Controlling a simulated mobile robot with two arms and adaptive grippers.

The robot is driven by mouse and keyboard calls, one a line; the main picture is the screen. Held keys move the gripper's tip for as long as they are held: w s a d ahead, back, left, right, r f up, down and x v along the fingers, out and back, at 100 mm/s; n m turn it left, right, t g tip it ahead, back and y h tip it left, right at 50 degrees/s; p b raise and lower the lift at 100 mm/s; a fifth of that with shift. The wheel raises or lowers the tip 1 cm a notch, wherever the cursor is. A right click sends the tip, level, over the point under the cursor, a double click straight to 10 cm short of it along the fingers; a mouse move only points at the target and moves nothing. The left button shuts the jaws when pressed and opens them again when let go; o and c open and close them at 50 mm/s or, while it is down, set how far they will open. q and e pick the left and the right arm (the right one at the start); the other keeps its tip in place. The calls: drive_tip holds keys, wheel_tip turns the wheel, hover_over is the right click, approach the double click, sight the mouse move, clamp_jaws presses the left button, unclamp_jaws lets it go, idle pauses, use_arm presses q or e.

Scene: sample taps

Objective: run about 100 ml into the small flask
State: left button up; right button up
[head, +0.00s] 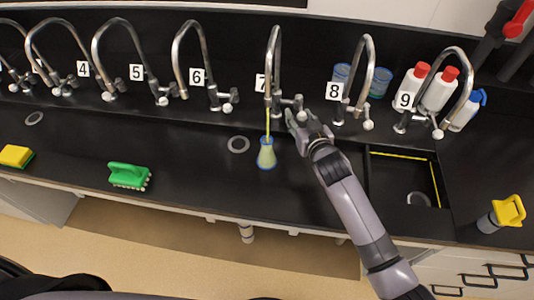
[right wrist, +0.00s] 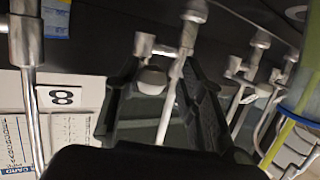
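The small flask (head: 267,154) is conical and stands upright on the black bench under the tap marked 7 (head: 275,62). It looks yellowish with a blue base; its liquid level is too small to read. A thin yellow stream (head: 268,122) runs from the tap's spout down to the flask's mouth. My right gripper (head: 298,118) is at the valve of tap 7, right of the flask. In the right wrist view its fingers (right wrist: 160,105) stand apart on either side of a pale valve knob (right wrist: 152,80); contact cannot be told. My left gripper is not in view.
Other numbered taps line the back, with tap 8 (head: 367,75) just right of my gripper. Bottles (head: 439,90) stand behind tap 9. A sink (head: 401,178) lies right of my arm. A green brush (head: 129,176) and yellow sponge (head: 16,156) lie left. Bench between brush and flask is clear.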

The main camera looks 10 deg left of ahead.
drive_tip(key=shift+a+p, duration=0.3)
drive_tip(key=shift+s+d+r, duration=0.1)
drive_tip(key=shift+s+d, duration=0.05)
drive_tip(key=p+v, duration=0.5)
drive_tip(key=v, duration=0.1)
drive_tip(key=shift+s+d, duration=0.1)
drive_tip(key=shift+s, duration=0.3)
